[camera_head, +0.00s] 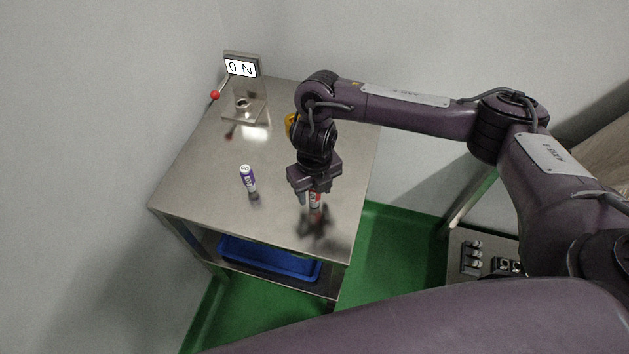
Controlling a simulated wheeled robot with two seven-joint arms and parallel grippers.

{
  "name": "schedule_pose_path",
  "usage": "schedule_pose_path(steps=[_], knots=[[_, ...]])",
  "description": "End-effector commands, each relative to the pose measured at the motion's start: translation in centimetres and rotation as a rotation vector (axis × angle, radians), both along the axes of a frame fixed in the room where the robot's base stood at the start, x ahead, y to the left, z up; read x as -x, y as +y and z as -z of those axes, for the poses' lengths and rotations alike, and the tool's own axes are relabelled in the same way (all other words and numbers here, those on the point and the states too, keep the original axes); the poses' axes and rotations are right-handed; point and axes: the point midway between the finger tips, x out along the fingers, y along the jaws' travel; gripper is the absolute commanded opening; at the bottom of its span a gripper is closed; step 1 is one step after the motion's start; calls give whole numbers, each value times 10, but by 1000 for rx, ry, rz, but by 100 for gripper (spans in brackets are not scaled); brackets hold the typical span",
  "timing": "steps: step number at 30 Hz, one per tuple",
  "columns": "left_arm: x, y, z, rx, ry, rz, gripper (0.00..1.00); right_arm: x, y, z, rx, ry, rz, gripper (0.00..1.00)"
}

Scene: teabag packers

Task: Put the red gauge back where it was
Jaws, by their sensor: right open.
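The red gauge (316,201) is a small red and white cylinder standing on the steel table (200,192), right of the middle. My right gripper (312,198) points down over it, with its fingers beside the gauge. The gripper is open; its hand hides the upper part of the gauge, and I cannot tell whether a finger touches it. A purple and white gauge (248,180) stands upright on the table to the left. My left gripper is not in view.
At the back left stands a metal fixture (243,108) with a round hole, a red-knobbed lever (215,95) and a sign (241,66). A yellow object (291,124) is partly hidden behind my arm. A blue tray (268,262) lies on the lower shelf. Dark fittings (473,257) sit at lower right.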

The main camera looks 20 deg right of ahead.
Motion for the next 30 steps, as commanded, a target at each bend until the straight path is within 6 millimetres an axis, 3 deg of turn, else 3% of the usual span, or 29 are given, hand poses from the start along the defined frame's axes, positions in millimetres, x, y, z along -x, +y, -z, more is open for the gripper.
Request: schedule_pose_path(steps=[18,24,30], knots=[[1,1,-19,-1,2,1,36,-1,0,-106,1,-4,-1,49],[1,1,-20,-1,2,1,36,0,0,-120,0,0,0,49],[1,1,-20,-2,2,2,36,0,0,-122,0,0,0,49]])
